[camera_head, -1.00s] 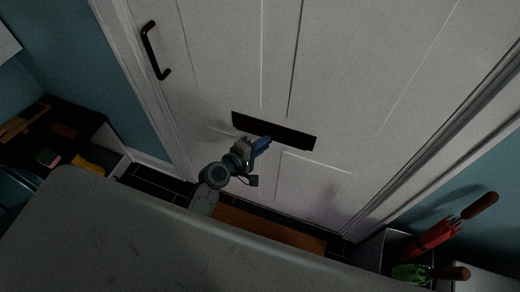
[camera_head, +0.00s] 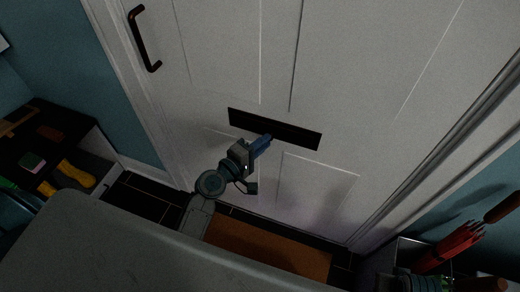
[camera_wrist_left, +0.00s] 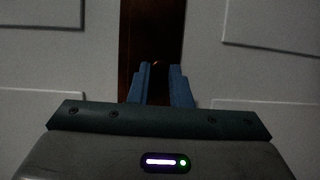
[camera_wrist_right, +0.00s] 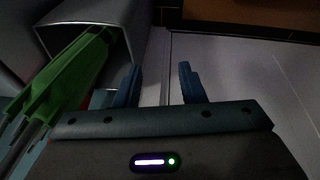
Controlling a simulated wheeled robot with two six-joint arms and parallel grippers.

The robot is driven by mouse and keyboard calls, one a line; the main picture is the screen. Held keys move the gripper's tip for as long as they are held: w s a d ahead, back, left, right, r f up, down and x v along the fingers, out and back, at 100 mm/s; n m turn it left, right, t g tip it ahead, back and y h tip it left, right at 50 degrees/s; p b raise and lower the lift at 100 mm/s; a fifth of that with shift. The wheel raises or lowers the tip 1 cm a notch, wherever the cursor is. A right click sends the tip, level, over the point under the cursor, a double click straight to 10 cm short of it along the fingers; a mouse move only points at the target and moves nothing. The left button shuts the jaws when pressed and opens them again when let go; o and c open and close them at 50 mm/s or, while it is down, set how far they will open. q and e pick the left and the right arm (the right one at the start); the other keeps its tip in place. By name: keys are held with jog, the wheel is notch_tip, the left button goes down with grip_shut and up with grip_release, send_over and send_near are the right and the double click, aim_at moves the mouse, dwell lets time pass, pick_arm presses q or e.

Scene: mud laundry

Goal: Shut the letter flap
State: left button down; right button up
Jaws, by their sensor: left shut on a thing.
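The letter flap (camera_head: 275,128) is a long dark plate set across the white door; it also shows in the left wrist view as a dark upright band (camera_wrist_left: 128,45). My left gripper (camera_head: 266,139) is at the plate's lower edge, right of its middle. In the left wrist view its blue fingers (camera_wrist_left: 160,68) stand a small gap apart over the dark band, closed on the flap; the contact itself is hard to see in the dark. My right gripper (camera_wrist_right: 158,78) is open and empty, low beside the umbrella stand.
A dark door handle (camera_head: 144,40) is at the upper left. A grey umbrella stand (camera_wrist_right: 95,22) holds a green umbrella (camera_wrist_right: 70,75) and a red one (camera_head: 450,245). An orange-brown mat (camera_head: 265,248) lies below the door. A dark bench (camera_head: 60,145) stands left.

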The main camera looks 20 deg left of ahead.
pick_arm(q)
jog(key=shift+w+r+t+b, duration=0.2)
jog(key=shift+r+t+b, duration=0.25)
jog(key=shift+b, duration=0.95)
pick_arm(e)
jog(key=shift+s+a+r+t+y, duration=0.15)
jog(key=shift+a+r+t, duration=0.2)
jog(key=shift+r, duration=0.35)
jog(key=shift+w+a+r+t+y, duration=0.1)
jog(key=shift+a+r+t, duration=0.25)
jog(key=shift+r, duration=0.35)
jog(key=shift+s+a+r+t+y, duration=0.15)
jog(key=shift+a+r+t, duration=0.2)
jog(key=shift+r, duration=0.35)
pick_arm(q)
jog(key=shift+f, duration=0.1)
pick_arm(e)
jog(key=shift+w, duration=0.1)
pick_arm(q)
jog(key=c, duration=1.3)
grip_release()
jog(key=shift+w, duration=0.1)
jog(key=shift+d+f, duration=0.1)
jog(key=shift+f, duration=0.1)
pick_arm(e)
jog(key=shift+s+r, duration=0.4)
jog(key=shift+s, duration=0.05)
